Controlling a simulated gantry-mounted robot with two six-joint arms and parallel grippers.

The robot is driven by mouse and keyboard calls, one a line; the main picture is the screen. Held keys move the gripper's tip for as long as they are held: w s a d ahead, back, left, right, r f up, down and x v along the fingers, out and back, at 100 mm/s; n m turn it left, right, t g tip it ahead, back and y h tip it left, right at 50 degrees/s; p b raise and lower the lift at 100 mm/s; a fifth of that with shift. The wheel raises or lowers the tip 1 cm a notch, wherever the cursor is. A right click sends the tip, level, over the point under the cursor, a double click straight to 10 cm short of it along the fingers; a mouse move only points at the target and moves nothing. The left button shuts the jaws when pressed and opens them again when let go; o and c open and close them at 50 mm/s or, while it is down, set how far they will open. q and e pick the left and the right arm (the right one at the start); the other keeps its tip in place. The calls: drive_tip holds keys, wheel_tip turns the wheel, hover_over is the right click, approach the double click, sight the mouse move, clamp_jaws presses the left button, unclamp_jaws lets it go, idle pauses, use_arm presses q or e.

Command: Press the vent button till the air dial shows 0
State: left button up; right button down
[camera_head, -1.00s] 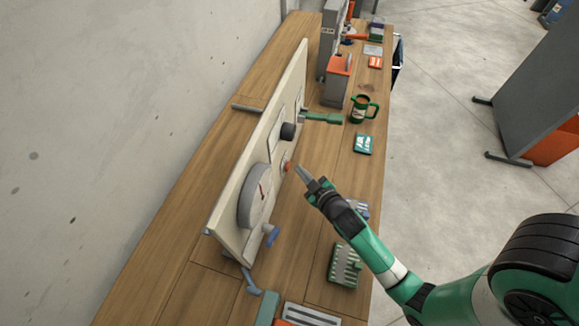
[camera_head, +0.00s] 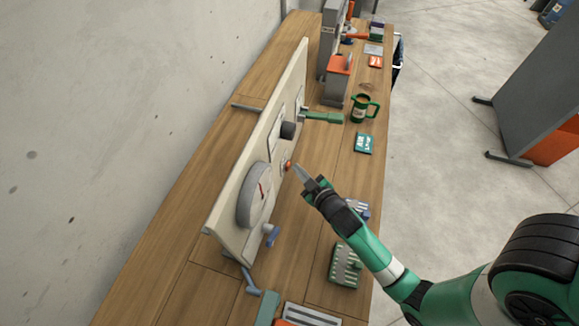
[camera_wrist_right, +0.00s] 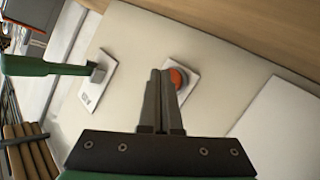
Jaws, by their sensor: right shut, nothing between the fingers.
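A cream upright panel (camera_head: 222,213) stands on the wooden bench and carries a round dial (camera_head: 254,197) with a red needle; its numbers are too small to read. A red-orange button (camera_head: 287,165) sits on the panel above and right of the dial. It also shows in the right wrist view (camera_wrist_right: 179,77), on a white plate, partly behind my fingertips. My right gripper (camera_head: 297,168) is shut and empty, its tips pointing at the button. They appear very close to it; I cannot tell if they touch. My left gripper is not in view.
A black knob (camera_head: 288,130), a green lever (camera_head: 322,117) and a blue valve handle (camera_head: 271,236) stick out from the panel.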

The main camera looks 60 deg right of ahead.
drive_tip(key=shift+w+a, duration=0.1)
drive_tip(key=shift+w, duration=0.3)
idle(0.7)
idle(2.3)
drive_tip(key=shift+s+r, duration=0.1)
drive_tip(key=shift+s, duration=0.25)
drive_tip(key=shift+s+p, duration=0.45)
drive_tip(key=shift+p, duration=0.1)
idle(0.7)
